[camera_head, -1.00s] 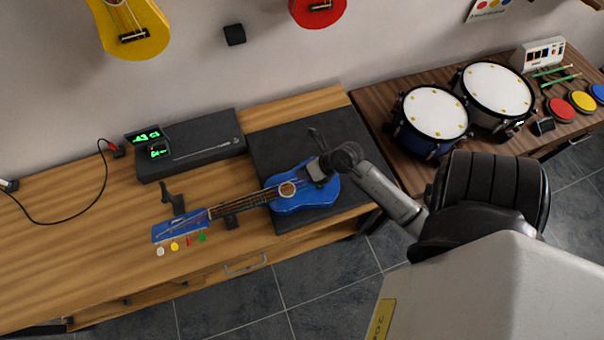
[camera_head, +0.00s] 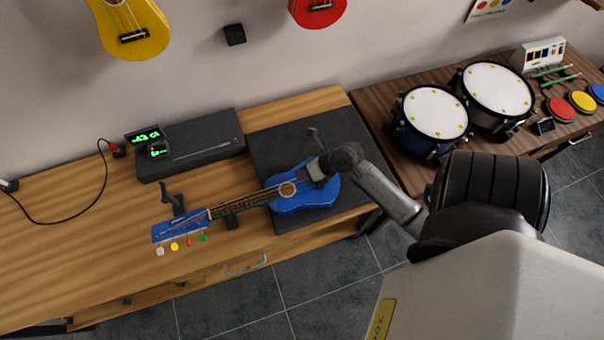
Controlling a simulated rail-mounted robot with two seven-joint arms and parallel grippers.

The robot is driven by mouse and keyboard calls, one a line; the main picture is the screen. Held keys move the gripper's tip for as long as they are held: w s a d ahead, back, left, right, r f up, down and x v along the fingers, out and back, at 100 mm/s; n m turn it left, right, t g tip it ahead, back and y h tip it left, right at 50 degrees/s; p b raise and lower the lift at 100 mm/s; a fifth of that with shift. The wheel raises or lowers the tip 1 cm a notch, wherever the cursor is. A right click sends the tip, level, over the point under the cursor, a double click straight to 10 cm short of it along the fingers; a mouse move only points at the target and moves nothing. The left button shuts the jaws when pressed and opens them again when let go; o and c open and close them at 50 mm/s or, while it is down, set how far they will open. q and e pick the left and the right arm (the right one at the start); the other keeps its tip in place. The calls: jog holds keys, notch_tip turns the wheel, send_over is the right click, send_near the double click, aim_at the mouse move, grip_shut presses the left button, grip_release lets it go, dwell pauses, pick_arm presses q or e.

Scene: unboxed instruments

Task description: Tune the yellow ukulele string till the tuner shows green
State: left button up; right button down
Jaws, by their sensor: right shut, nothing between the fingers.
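A blue ukulele (camera_head: 303,200) lies on a workbench, its body on a dark mat and its neck pointing left. A tuner (camera_head: 147,140) with small lit displays stands behind the headstock; green digits and a little red show, too small to read surely. My right gripper (camera_head: 316,172) is over the ukulele body near the sound hole, shut with nothing in it; whether it touches the strings I cannot tell. My left gripper is out of view.
A long black case (camera_head: 195,150) stands behind the neck. Dark supports (camera_head: 173,200) stand by the neck. A red-ended cable (camera_head: 106,180) runs along the left. Drums (camera_head: 430,117) stand on a second table at right. The bench's front left is clear.

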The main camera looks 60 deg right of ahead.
jog(key=shift+f, duration=0.2)
dwell(0.6)
jog(key=shift+f, duration=0.25)
jog(key=shift+f, duration=0.25)
dwell(0.7)
jog(key=shift+r+p, duration=0.75)
jog(key=shift+p, duration=0.15)
notch_tip(320, 180, up, 5)
jog(key=p, duration=0.5)
dwell(0.4)
